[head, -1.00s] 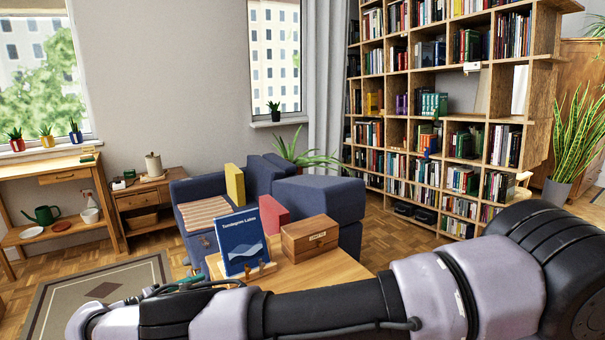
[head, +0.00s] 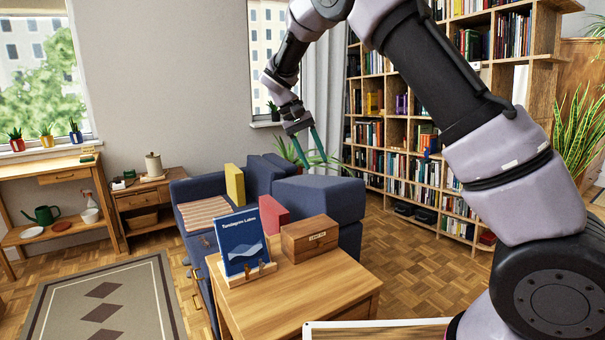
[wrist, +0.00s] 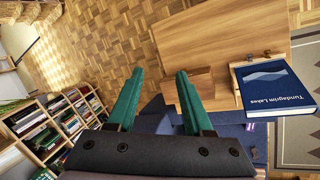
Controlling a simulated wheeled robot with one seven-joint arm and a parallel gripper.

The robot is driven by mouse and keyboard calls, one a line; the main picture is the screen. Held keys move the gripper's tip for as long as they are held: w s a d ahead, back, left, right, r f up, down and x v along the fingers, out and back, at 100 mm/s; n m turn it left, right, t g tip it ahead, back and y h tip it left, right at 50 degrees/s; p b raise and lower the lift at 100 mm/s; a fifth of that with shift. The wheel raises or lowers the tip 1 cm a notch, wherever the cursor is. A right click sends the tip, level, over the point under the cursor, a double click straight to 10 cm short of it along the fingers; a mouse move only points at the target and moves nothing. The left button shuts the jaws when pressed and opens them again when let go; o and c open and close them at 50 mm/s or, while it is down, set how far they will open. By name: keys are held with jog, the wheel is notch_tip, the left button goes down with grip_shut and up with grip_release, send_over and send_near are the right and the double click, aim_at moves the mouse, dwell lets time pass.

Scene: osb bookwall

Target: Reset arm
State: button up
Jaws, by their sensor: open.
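My gripper (head: 312,149) is raised in front of the wall and curtain, above the blue armchair (head: 335,193). Its two green fingers point down, spread apart, with nothing between them. In the wrist view my gripper (wrist: 158,100) also shows open and empty. Below it is the wooden table (head: 300,296), which also shows in the wrist view (wrist: 225,45). A blue book (head: 243,240), titled "Tundagrim Lakes" in the wrist view (wrist: 275,88), leans on a small wooden stand on the table. A wooden box (head: 310,238) stands beside it. My gripper is apart from all of them.
A tall bookcase (head: 405,130) full of books stands behind my arm at the right. A blue sofa with a yellow cushion (head: 235,185) and a red cushion (head: 273,213) is behind the table. A patterned rug (head: 75,290) lies on open floor at left.

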jog(key=s+d+r+m+t+y, duration=0.1)
jog(key=s+d+r+y, duration=0.2)
jog(key=s+d+r, duration=0.35)
jog(key=s+d+r+m+t+y, duration=0.1)
jog(key=s+d+r+m+y, duration=0.15)
jog(key=d+r, duration=0.55)
jog(key=s+d+m+t, duration=0.1)
jog(key=s+d+t, duration=0.2)
jog(key=s, duration=0.5)
jog(key=s+d+r+t+y, duration=0.1)
jog(key=s+d+t, duration=0.2)
jog(key=s, duration=0.6)
jog(key=shift+d+r+m, duration=0.3)
jog(key=shift+d+m, duration=0.05)
jog(key=shift+d, duration=0.35)
